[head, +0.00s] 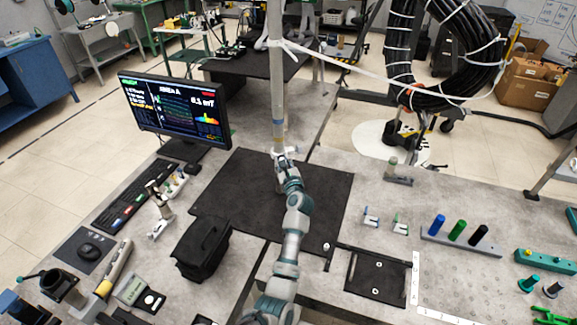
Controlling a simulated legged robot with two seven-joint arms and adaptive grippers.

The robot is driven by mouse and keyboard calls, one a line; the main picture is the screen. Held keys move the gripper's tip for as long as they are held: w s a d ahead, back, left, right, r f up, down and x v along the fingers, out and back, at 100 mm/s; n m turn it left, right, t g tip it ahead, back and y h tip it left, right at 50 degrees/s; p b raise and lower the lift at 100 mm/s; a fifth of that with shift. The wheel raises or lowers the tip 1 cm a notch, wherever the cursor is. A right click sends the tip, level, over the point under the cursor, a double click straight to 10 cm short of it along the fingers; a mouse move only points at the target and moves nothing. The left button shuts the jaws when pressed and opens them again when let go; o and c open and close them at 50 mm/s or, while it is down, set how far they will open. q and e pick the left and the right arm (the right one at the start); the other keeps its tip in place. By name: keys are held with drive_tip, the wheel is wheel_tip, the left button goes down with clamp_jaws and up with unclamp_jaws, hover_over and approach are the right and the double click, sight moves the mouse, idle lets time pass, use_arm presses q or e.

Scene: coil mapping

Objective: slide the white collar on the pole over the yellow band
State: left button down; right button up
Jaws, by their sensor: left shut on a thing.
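A few thin coloured bands show low on the pole, just above my gripper. My left gripper (282,160) is at the low part of the pole, at the end of my arm reaching up from the bottom of the view. It is shut on the white collar (284,152), which is partly hidden by the fingers. The collar sits around the pole, below the coloured bands. My right gripper is not in view.
A white strap (370,77) runs from the pole to a black cable coil (400,60). A monitor (175,108) and keyboard (125,195) stand left, with a black pouch (203,248) nearer. A rack of coloured cylinders (460,235) is right. The black mat (235,185) is mostly clear.

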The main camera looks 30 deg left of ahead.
sight(281, 140)
use_arm(q)
drive_tip(key=r, duration=0.1)
drive_tip(key=r+p, duration=0.1)
drive_tip(key=r, duration=0.1)
drive_tip(key=shift+w+d+p, duration=0.1)
drive_tip(key=shift+d+p, duration=0.15)
drive_tip(key=shift+p, duration=0.15)
drive_tip(key=r+p, duration=0.2)
drive_tip(key=r, duration=0.1)
drive_tip(key=shift+a, duration=0.3)
drive_tip(key=shift+d+r+p, duration=0.1)
drive_tip(key=shift+r+p, duration=0.2)
drive_tip(key=shift+p, duration=0.1)
drive_tip(key=shift+d, duration=0.2)
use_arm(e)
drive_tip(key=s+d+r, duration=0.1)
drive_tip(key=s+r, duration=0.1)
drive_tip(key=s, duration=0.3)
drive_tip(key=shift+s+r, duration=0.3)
